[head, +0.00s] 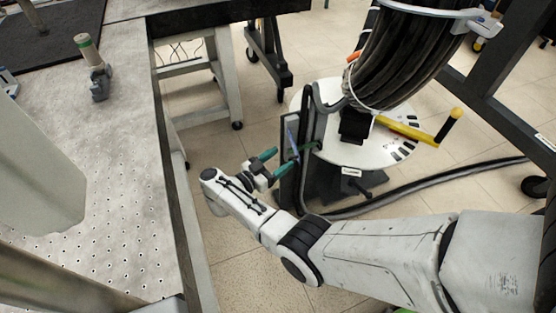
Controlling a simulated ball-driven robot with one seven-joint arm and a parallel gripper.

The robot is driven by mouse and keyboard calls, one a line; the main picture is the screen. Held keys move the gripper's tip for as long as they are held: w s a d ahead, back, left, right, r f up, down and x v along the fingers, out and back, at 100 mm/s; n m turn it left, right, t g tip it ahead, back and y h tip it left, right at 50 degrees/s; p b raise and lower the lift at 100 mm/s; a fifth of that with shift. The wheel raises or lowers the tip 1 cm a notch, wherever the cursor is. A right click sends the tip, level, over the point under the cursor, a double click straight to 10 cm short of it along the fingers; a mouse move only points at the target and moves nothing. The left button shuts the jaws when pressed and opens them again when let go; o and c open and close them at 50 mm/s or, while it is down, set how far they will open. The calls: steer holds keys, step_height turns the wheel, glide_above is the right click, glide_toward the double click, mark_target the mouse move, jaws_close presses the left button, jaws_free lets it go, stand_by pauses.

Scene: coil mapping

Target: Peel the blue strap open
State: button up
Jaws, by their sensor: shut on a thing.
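The blue strap (292,139) shows as a short, narrow blue strip against the dark upright frame left of the white round plate. My gripper (284,160), with green fingers, is at the lower end of this strip and is shut on it. The grip itself is small and partly hidden by the fingers, so the exact contact is hard to make out. How far the strap is peeled cannot be told.
A white round plate (392,148) on a dark stand carries a thick black cable bundle (398,50) and a yellow-handled crank (410,130). A perforated metal table (110,190) fills the left. A black hose (440,184) lies on the tiled floor at right.

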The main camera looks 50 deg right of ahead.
steer(key=shift+w+d+r, duration=0.15)
steer(key=shift+w+r, duration=0.15)
steer(key=shift+w, duration=0.1)
steer(key=v, duration=0.6)
steer(key=shift+s+f+b, duration=0.15)
steer(key=shift+f+b, duration=0.1)
steer(key=shift+b, duration=0.1)
steer(key=shift+c, duration=0.3)
steer(key=shift+v, duration=0.8)
steer(key=shift+s, duration=0.25)
